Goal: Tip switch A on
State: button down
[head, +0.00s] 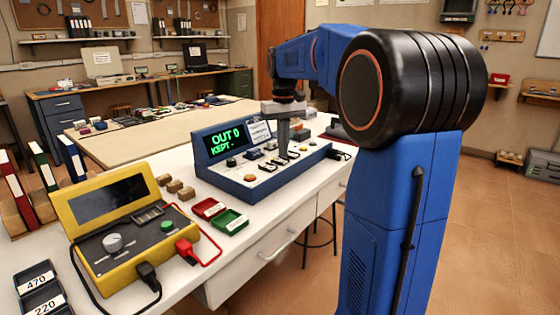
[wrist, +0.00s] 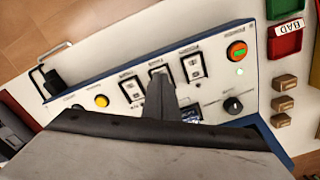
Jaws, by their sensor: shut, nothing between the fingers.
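The blue console (head: 262,172) on the white bench has a sloped white panel and a lit green display reading "OUT 0" and "KEPT -". In the wrist view its panel shows three black-and-white rocker switches: one on the right (wrist: 194,66), one in the middle (wrist: 157,72) partly behind my fingers, and one on the left (wrist: 132,91). Their labels are upside down and too small to tell which is switch A. My gripper (head: 283,152) points down at the panel, shut and empty. In the wrist view its fingertips (wrist: 160,82) overlap the middle switch; contact cannot be told.
The panel also holds a green-and-orange button (wrist: 237,50), a yellow button (wrist: 101,101) and a black knob (wrist: 233,104). Red (head: 208,208) and green (head: 231,222) trays, wooden blocks (head: 174,187) and a yellow meter (head: 130,240) with cables stand left of the console.

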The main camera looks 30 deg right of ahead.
aim_at(283, 162)
jog(key=shift+r, duration=2.7)
jog(key=s+a+f+t, duration=0.1)
jog(key=s+a+f, duration=0.4)
jog(key=s, duration=0.5)
jog(key=s+a+f+n+t, duration=0.1)
jog(key=s+a+f+t, duration=0.1)
jog(key=s+a+f, duration=0.3)
jog(key=s+a+f+n+t, duration=0.1)
jog(key=s+a+f, duration=0.4)
jog(key=s+f, duration=0.5)
jog(key=s, duration=0.5)
jog(key=shift+s+a+f+t, duration=0.15)
jog(key=shift+a+f+t, duration=0.2)
jog(key=shift+a+t, duration=0.05)
